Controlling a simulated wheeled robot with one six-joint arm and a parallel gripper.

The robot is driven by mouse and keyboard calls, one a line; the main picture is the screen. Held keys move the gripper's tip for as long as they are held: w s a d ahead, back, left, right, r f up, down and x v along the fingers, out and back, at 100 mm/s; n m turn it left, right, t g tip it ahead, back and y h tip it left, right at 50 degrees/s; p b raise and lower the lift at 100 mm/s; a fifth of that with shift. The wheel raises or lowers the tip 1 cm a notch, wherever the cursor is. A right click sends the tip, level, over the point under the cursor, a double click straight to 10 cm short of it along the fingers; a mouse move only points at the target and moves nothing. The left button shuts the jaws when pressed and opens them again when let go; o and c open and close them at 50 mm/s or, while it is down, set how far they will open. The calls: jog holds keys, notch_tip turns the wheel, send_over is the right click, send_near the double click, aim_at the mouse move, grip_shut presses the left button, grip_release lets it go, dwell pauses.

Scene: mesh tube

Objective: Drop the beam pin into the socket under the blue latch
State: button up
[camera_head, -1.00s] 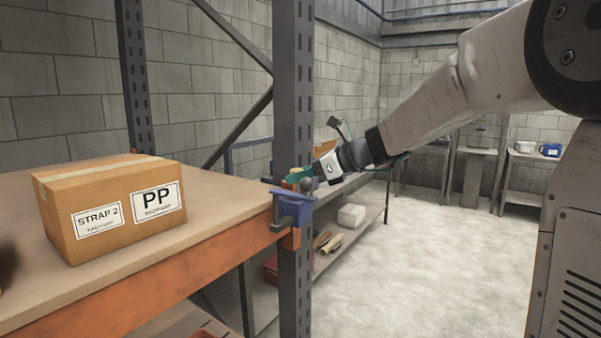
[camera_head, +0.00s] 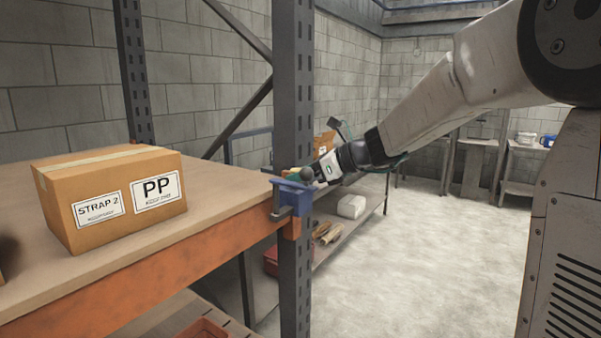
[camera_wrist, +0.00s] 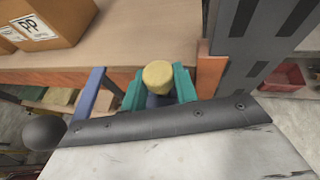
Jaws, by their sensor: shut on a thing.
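My gripper (camera_head: 291,176) is at the table's front right corner, just above the blue latch (camera_head: 292,199). In the wrist view its teal fingers (camera_wrist: 159,88) are shut on the beam pin (camera_wrist: 158,75), whose yellow round end shows between them. The lower part of the pin is hidden. A blue part of the latch (camera_wrist: 90,94) stands left of the fingers, with a dark ball knob (camera_wrist: 45,132) nearby. The socket is hidden, so I cannot tell how the pin lines up with it.
A cardboard box (camera_head: 110,195) sits on the tabletop (camera_head: 225,195), which has an orange front beam (camera_head: 180,258). A grey perforated upright (camera_head: 293,90) stands close beside my gripper. A lower shelf (camera_head: 322,250) behind holds a white item (camera_head: 352,206). Open floor lies right.

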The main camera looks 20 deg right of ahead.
jog(key=shift+f, duration=0.65)
jog(key=o, duration=1)
jog(key=shift+o, duration=0.2)
jog(key=v, duration=0.7)
jog(key=shift+s+d+r, duration=0.15)
jog(key=shift+s+d, duration=0.1)
jog(key=shift+d, duration=0.05)
